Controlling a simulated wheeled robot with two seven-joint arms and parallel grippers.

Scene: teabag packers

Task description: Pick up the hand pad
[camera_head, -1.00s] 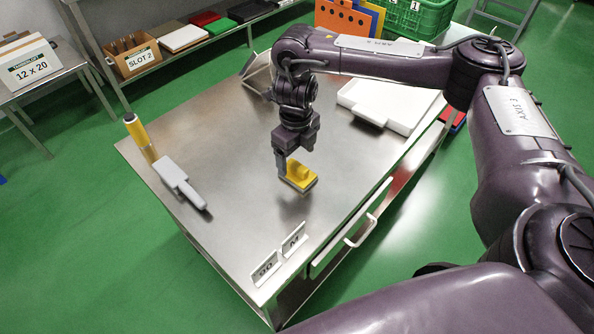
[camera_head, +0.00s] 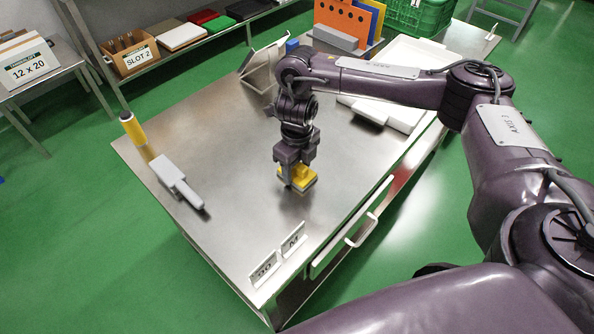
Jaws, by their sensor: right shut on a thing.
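The hand pad (camera_head: 301,179) is a small yellow block with a grey underside, in the middle of the steel table (camera_head: 225,185). My right gripper (camera_head: 291,178) points down and is shut on the hand pad, with a finger showing at its left side. The pad is at or just above the table top; I cannot tell if it touches. My left gripper is not in the view.
A grey scraper-like tool (camera_head: 176,181) and a yellow cylinder (camera_head: 134,128) are at the table's left edge. A white tray (camera_head: 405,117) lies at the back right. Small signs (camera_head: 293,240) stand at the front edge.

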